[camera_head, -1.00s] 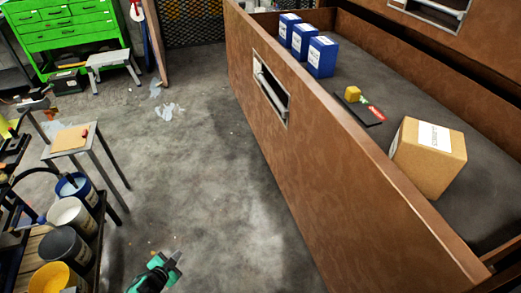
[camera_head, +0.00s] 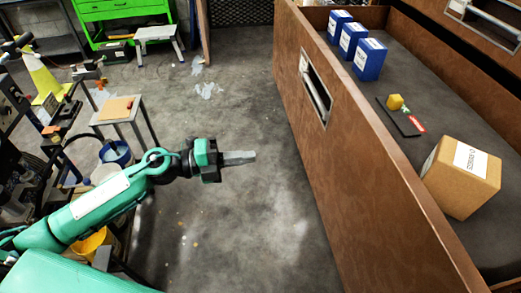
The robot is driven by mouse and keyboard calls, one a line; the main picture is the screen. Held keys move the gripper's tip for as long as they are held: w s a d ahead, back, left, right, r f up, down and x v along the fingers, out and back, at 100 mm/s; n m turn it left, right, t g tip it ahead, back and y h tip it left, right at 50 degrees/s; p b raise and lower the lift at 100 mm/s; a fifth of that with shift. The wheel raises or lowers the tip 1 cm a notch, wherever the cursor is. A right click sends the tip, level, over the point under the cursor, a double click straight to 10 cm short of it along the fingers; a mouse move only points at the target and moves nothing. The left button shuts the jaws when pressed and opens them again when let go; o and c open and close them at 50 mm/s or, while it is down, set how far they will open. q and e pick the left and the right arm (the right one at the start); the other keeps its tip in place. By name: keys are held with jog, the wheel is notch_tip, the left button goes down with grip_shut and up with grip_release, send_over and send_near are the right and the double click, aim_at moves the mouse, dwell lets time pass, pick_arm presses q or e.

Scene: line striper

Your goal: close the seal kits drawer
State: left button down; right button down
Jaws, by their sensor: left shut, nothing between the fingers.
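A large brown drawer (camera_head: 355,175) stands open at the right, its front panel facing left with a recessed metal handle (camera_head: 316,87). Inside it are several blue boxes (camera_head: 353,42), a cardboard box (camera_head: 462,178) and a black tray or board with a small yellow block (camera_head: 395,102). No label naming the drawer can be read. My left gripper (camera_head: 248,157) is shut and empty, pointing right over the floor, apart from the drawer front and nearer than the handle. My right gripper is not in view.
Paint buckets (camera_head: 115,153) and a small table (camera_head: 118,108) stand at the left, partly behind my left arm. A green tool cabinet (camera_head: 115,12) and a grey stool (camera_head: 154,33) are at the back. The floor (camera_head: 230,110) between is clear. Another brown drawer front (camera_head: 480,25) is at upper right.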

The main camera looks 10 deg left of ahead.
aim_at(308, 150)
pick_arm(q)
jog(key=p+x, duration=0.5)
jog(key=x, duration=0.6)
jog(key=shift+w+d+r, duration=0.1)
jog(key=shift+d+r, duration=0.05)
jog(key=shift+r, duration=0.05)
jog(key=shift+w+d+f, duration=0.1)
jog(key=shift+w+d, duration=0.1)
jog(key=shift+d, duration=0.35)
